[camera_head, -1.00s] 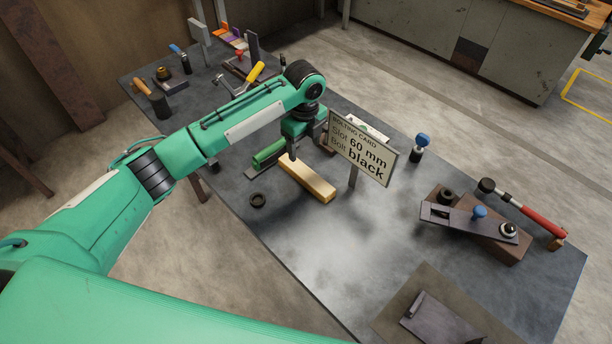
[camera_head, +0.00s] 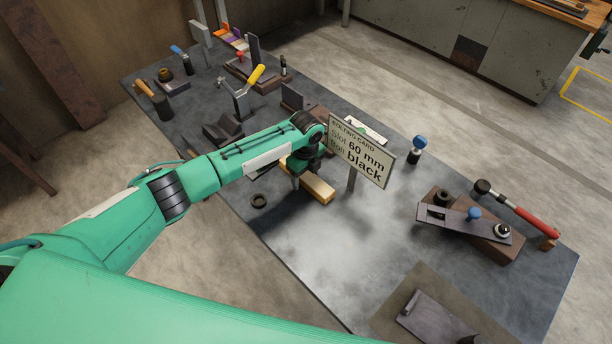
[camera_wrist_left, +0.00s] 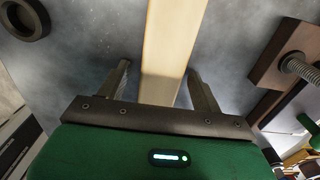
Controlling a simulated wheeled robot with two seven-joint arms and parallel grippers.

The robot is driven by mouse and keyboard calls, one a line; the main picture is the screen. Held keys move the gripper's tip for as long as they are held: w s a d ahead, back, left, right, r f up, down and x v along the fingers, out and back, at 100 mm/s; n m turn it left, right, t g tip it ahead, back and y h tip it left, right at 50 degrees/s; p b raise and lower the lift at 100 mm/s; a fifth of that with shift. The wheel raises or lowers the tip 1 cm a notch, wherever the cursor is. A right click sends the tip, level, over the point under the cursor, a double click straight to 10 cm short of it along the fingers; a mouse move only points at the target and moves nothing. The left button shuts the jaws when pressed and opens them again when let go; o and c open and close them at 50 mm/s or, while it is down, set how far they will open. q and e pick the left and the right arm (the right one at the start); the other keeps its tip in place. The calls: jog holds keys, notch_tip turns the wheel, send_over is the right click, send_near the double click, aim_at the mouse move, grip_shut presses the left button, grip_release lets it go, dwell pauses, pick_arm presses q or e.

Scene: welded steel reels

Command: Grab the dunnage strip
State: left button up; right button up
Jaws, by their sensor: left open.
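The dunnage strip (camera_head: 318,190) is a pale wooden bar lying on the dark steel table. In the head view its near end shows past my left arm, and the rest is partly hidden beneath the arm. In the left wrist view the strip (camera_wrist_left: 170,45) runs up the middle between the two fingers. My left gripper (camera_wrist_left: 158,85) is open, with one finger on each side of the strip and a gap showing on both sides. In the head view the left gripper (camera_head: 296,178) is low over the strip and mostly hidden by its own arm. My right gripper is not visible.
A sign card (camera_head: 360,155) on a post stands just right of the strip. A dark ring (camera_head: 259,200) lies to its left. A blue-knobbed tool (camera_head: 417,148) and a clamped plate (camera_head: 465,222) stand farther right. The table's front middle is clear.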

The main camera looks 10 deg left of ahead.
pick_arm(q)
jog(key=c, duration=1)
jog(key=shift+c, duration=0.7)
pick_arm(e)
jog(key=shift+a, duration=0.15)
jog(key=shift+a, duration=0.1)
pick_arm(q)
jog(key=shift+r, duration=0.1)
